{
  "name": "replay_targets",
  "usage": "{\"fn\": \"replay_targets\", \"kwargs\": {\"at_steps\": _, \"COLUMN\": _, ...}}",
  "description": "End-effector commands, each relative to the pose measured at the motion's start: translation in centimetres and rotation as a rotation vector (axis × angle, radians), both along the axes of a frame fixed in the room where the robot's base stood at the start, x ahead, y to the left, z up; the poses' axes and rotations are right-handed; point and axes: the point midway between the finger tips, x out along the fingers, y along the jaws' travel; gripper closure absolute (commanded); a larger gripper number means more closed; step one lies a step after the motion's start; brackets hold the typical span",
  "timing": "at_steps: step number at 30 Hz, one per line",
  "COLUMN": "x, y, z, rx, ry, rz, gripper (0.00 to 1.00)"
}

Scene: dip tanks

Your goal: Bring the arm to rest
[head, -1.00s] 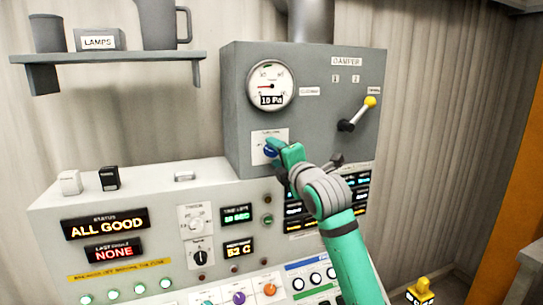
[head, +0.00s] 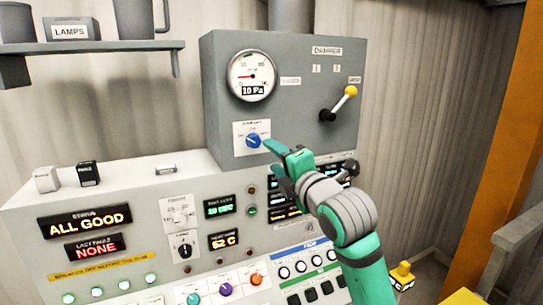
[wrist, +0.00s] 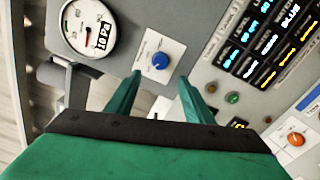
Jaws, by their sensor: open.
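My gripper (head: 272,157) is green. It stands open and empty in front of the grey damper box, just right of and below the blue knob (head: 254,141). In the wrist view my gripper's two fingers (wrist: 160,95) are spread apart, and the blue knob (wrist: 159,61) shows beyond the tips, clear of them. My arm reaches up from the lower right in the head view, covering part of the panel's right side.
The grey damper box (head: 300,110) carries a round gauge (head: 251,75) reading 10 Pa and a yellow-tipped lever (head: 350,91). The control console (head: 110,190) reads ALL GOOD. A shelf (head: 120,46) with mugs hangs upper left. An orange post (head: 505,150) stands at right.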

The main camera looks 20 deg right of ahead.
Motion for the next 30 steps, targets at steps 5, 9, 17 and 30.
{"fn": "replay_targets", "kwargs": {"at_steps": 5, "x": -0.1, "y": 0.0, "z": 0.0, "rx": 0.000, "ry": 0.000, "rz": 0.000, "gripper": 0.52}}
{"fn": "replay_targets", "kwargs": {"at_steps": 9, "x": -0.1, "y": 0.0, "z": 0.0, "rx": 0.000, "ry": 0.000, "rz": -0.001, "gripper": 0.52}}
{"fn": "replay_targets", "kwargs": {"at_steps": 17, "x": 0.2, "y": 0.3, "z": -0.9, "rx": 0.041, "ry": -0.007, "rz": 0.007, "gripper": 0.52}}
{"fn": "replay_targets", "kwargs": {"at_steps": 30, "x": 1.4, "y": 4.7, "z": -12.4, "rx": 0.551, "ry": -0.083, "rz": 0.061, "gripper": 0.52}}
